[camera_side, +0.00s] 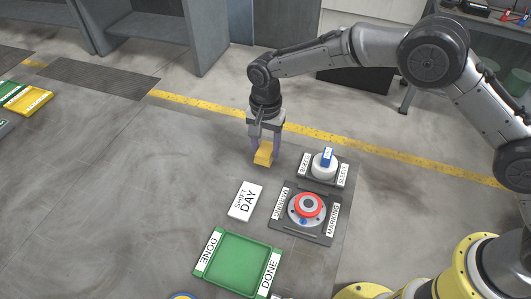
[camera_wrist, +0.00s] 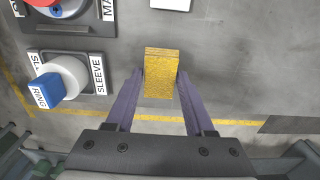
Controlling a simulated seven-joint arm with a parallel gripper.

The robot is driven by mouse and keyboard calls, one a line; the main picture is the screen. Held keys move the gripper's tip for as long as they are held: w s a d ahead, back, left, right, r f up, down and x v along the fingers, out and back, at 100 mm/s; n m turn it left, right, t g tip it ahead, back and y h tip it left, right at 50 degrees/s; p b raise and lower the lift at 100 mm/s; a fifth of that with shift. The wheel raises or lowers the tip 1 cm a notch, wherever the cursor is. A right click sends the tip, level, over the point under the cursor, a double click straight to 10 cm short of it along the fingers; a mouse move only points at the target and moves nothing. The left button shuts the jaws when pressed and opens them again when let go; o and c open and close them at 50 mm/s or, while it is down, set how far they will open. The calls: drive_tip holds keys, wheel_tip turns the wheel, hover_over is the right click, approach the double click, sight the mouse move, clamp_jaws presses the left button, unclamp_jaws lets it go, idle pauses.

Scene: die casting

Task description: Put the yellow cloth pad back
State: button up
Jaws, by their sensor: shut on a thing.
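The yellow cloth pad (camera_side: 263,155) is held between the fingers of my gripper (camera_side: 265,143), which is shut on it. In the wrist view the pad (camera_wrist: 162,74) sits upright between the two purple fingertips of my gripper (camera_wrist: 161,78). In the side view the pad hangs near the grey table top, left of the sleeve station; I cannot tell whether it touches the table.
The sleeve station (camera_side: 325,167) carries a white cylinder with a blue piece labelled RING. In front of it is the marking station (camera_side: 308,208) with a red ring. A SHIFT DAY card (camera_side: 245,201) and a green DONE tray (camera_side: 238,262) lie nearby. Yellow and green items (camera_side: 25,98) lie far left.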

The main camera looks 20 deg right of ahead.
sight(265, 149)
drive_tip(key=shift+f, duration=1.6)
drive_tip(key=shift+f, duration=0.1)
drive_tip(key=o, duration=1.2)
wheel_tip(265, 149, up, 11)
drive_tip(key=shift+f, duration=0.1)
drive_tip(key=shift+r, duration=0.75)
